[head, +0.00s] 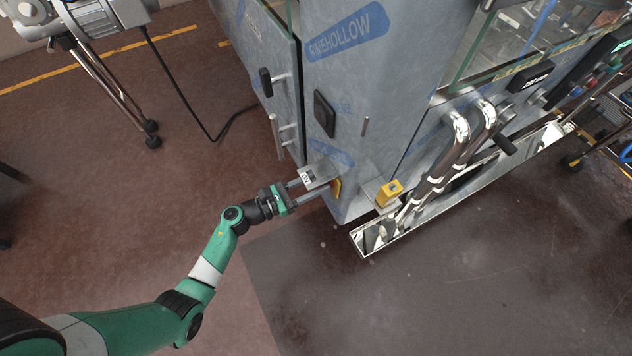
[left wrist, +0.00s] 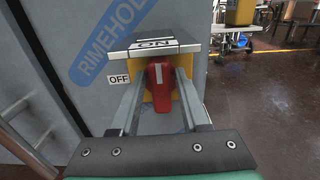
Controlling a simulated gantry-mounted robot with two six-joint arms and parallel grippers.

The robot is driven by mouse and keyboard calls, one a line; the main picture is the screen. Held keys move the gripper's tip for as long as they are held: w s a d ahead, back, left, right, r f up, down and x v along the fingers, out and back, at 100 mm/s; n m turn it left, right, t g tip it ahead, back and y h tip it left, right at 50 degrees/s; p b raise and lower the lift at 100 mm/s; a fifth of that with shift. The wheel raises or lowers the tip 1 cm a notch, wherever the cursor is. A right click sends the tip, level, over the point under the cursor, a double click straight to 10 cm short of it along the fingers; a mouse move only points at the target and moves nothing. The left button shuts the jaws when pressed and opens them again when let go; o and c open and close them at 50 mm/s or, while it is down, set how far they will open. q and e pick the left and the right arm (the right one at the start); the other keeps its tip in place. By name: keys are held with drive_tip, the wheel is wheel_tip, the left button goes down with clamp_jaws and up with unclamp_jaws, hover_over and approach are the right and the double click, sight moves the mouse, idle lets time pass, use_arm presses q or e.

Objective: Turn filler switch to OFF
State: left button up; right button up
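The filler switch is a red knob (left wrist: 160,88) on a yellow plate (left wrist: 148,94), with its white mark upright toward the ON label (left wrist: 155,43). The OFF label (left wrist: 119,79) is to the left of the plate. A metal hood (head: 320,173) covers the switch from above in the head view; the yellow plate (head: 336,188) shows beside it, and the knob is hidden there. My left gripper (left wrist: 162,78) is open, with one finger on each side of the knob. I cannot tell whether either finger touches it. My right gripper is not in view.
The grey filler cabinet (head: 350,90) stands ahead, with door handles (head: 275,135) on its left side. A yellow box (head: 389,192) and bent steel pipes (head: 440,165) over a metal trough (head: 365,240) are to the right. The floor in front is clear.

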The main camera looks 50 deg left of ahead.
use_arm(q)
clamp_jaws()
drive_tip(key=shift+n, duration=0.4)
drive_tip(key=n+p, duration=0.1)
drive_tip(key=n, duration=0.2)
drive_tip(key=shift+a+p, duration=0.2)
drive_tip(key=shift+p, duration=0.15)
drive_tip(key=shift+w+a+f+n+p, duration=0.15)
drive_tip(key=shift+n+p, duration=0.35)
drive_tip(key=shift+n, duration=1.85)
drive_tip(key=shift+s+a+f+n+p, duration=0.15)
drive_tip(key=shift+n+p, duration=0.4)
drive_tip(key=shift+n, duration=1.75)
drive_tip(key=shift+w+a+f+n+p, duration=0.2)
drive_tip(key=shift+n+p, duration=0.3)
drive_tip(key=shift+n, duration=1.85)
drive_tip(key=shift+d, duration=0.15)
